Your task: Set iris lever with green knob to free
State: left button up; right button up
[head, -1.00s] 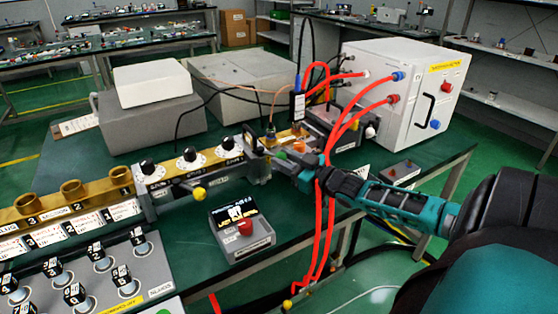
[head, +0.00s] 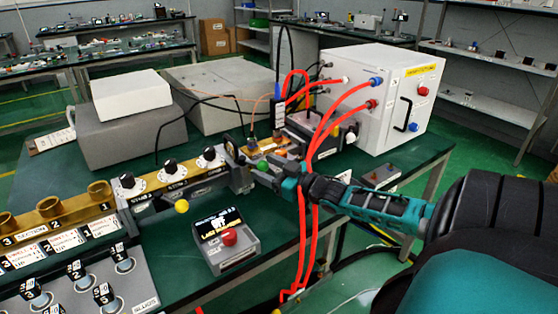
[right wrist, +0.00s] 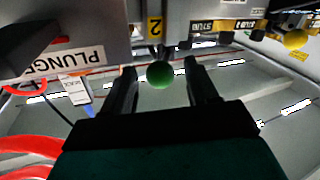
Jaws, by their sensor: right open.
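The green knob (head: 262,165) of the iris lever sits at the right end of the brass-topped waveguide bench, low on its front side. In the right wrist view the green knob (right wrist: 160,74) lies between the two dark fingers of my right gripper (right wrist: 163,82). There is a visible gap on both sides, so the fingers are open and not clamped on it. In the head view my right gripper (head: 264,174) reaches in from the right, its tips close to the knob. The lever's arm is mostly hidden behind the knob. My left gripper is not in view.
A yellow knob (head: 181,206) hangs further left on the bench. Red cables (head: 308,215) hang close by my right gripper. A grey box with a red button (head: 229,238) stands in front. A white cabinet (head: 375,95) stands behind to the right.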

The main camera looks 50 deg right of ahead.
jog(key=s+d+p, duration=0.1)
jog(key=s+p, duration=0.1)
jog(key=s, duration=1)
jog(key=shift+s+p, duration=0.3)
jog(key=shift+s, duration=0.1)
